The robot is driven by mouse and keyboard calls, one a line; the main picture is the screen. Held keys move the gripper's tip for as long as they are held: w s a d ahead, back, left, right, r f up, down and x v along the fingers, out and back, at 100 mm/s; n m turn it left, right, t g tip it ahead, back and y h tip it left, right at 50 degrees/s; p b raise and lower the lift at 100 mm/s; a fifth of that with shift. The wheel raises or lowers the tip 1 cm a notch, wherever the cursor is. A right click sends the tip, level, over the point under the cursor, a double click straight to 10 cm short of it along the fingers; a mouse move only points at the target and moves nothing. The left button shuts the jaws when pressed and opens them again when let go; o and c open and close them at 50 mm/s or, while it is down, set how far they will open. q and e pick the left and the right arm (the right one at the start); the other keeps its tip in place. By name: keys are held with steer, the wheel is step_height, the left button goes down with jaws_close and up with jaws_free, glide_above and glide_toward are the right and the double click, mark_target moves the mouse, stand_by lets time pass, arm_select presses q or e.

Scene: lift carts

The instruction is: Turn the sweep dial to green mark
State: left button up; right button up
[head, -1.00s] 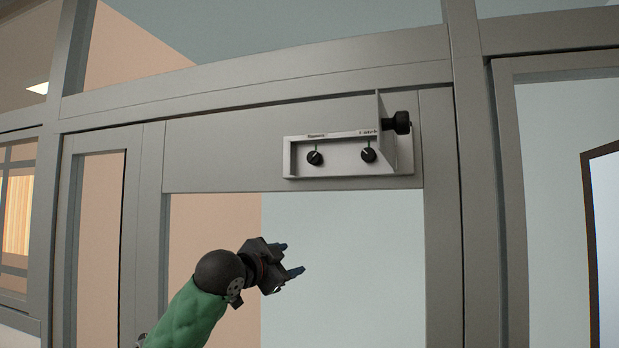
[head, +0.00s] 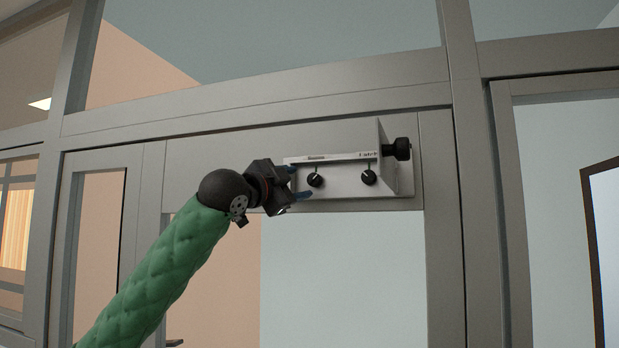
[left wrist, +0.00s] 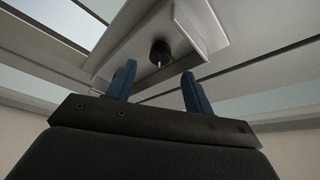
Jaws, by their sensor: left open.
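A light grey control box (head: 342,185) is fixed to the door's top rail and carries two black dials. The left dial (head: 315,180) has a pale pointer line and sits under a small label too blurred to read surely. The right dial (head: 369,177) sits under a second label. My left gripper (head: 298,182) is open and empty, its blue fingers just left of the left dial. In the left wrist view, one black dial (left wrist: 159,48) shows beyond and between the open fingertips, apart from them, with a tiny green spot beside it. My right gripper is not in view.
A black knob (head: 402,149) sticks out from an upright plate at the box's right side. Grey door frame posts (head: 441,235) and glass panes surround the box. The area below the box is open glass.

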mark_target(312, 181)
arm_select(q)
steer(key=p+x, duration=0.2)
steer(key=x, duration=0.2)
steer(key=shift+w+d+r+p, duration=0.15)
steer(key=shift+w+r+p, duration=0.05)
steer(key=shift+p, duration=0.15)
steer(key=shift+w+d, duration=0.3)
steer(key=shift+w, duration=0.2)
steer(key=c, duration=1)
steer(key=shift+o, duration=0.2)
